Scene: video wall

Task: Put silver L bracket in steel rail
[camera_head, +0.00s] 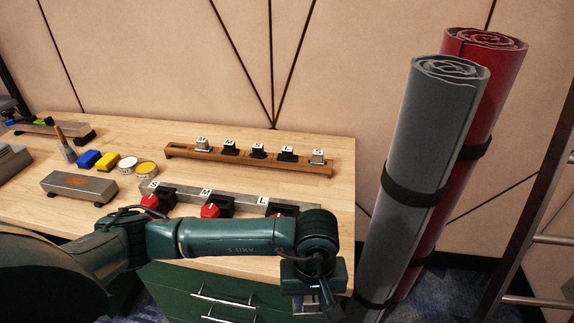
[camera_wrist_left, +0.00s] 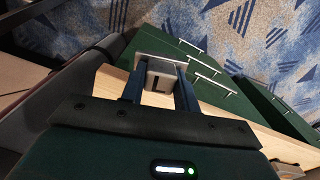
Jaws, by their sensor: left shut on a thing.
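My left gripper (camera_head: 328,303) hangs off the table's front right corner, low in the head view, with its fingertips hard to make out. In the left wrist view, its two dark fingers are shut on a silver-grey bracket (camera_wrist_left: 157,72) with a flat plate and a dark slot, probably the silver L bracket. A steel rail (camera_head: 238,197) lies on the table behind my left arm. It carries labels that look like S, M and L, and black clamps with red knobs. My arm hides part of its front. My right gripper is not in view.
A wooden rail (camera_head: 190,153) with several small labelled black and silver pieces lies behind. Yellow and blue blocks, round tins and a grey block (camera_head: 78,188) are at left. Rolled grey (camera_head: 425,130) and red (camera_head: 490,80) mats stand right of the table (camera_head: 338,185).

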